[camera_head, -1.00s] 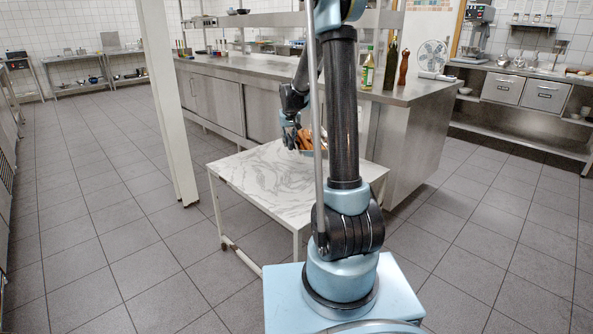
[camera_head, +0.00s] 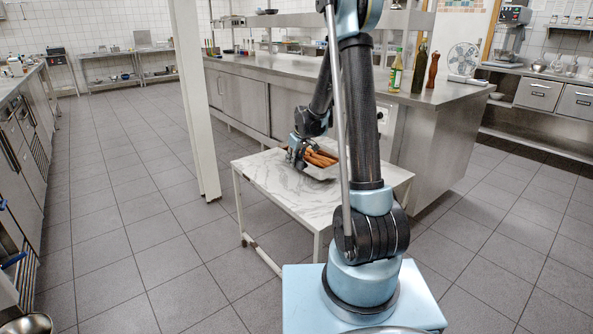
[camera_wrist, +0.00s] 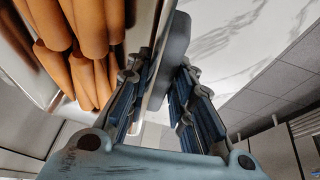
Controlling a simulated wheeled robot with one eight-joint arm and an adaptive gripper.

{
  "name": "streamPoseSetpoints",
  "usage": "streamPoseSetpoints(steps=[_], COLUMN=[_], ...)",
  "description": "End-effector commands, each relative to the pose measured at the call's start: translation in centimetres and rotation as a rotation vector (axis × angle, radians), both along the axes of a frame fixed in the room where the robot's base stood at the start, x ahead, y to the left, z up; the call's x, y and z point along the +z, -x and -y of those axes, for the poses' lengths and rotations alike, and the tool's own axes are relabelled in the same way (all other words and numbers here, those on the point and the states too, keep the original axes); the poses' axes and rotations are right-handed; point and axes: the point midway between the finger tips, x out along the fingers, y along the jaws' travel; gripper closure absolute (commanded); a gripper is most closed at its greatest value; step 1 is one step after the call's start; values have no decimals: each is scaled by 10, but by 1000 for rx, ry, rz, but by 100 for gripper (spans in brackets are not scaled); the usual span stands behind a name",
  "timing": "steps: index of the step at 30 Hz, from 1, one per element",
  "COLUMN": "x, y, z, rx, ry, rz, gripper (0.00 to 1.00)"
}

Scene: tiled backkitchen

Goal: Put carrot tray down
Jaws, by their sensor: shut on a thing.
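The carrot tray (camera_head: 325,173) is a light metal tray with several orange carrots (camera_head: 319,158) in it. It is at the right part of the white marble-topped table (camera_head: 265,178), partly hidden by my arm; I cannot tell if it touches the top. My gripper (camera_head: 297,158) is at the tray's left edge, shut on its rim. In the wrist view the tray's rim (camera_wrist: 158,75) passes between the fingers (camera_wrist: 160,95), with the carrots (camera_wrist: 85,50) on the left and the marble (camera_wrist: 255,35) on the right.
A long steel counter (camera_head: 290,80) stands behind the table, with a green-labelled bottle (camera_head: 396,72), a dark bottle (camera_head: 419,70) and a red-brown mill (camera_head: 432,70) on it. A white post (camera_head: 192,100) rises left of the table. The table's left and front parts are bare.

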Motion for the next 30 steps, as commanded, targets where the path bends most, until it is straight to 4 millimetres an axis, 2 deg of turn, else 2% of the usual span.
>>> streamPoseSetpoints(steps=[5, 15, 23, 24, 26, 27, 30], x=[-7, -41, -44, -44, -44, -44, -44], y=[-1, 0, 0, 0, 0, 0, 0], z=[0, 0, -1, -1, -1, -1, -1], rx=[0, 0, 0, 0, 0, 0, 1], ry=[1, 1, 0, 0, 0, 0, 0], rz=[1, 1, 0, 0, 0, 0, 0], gripper=[100, 100, 100, 76, 63, 58, 58])
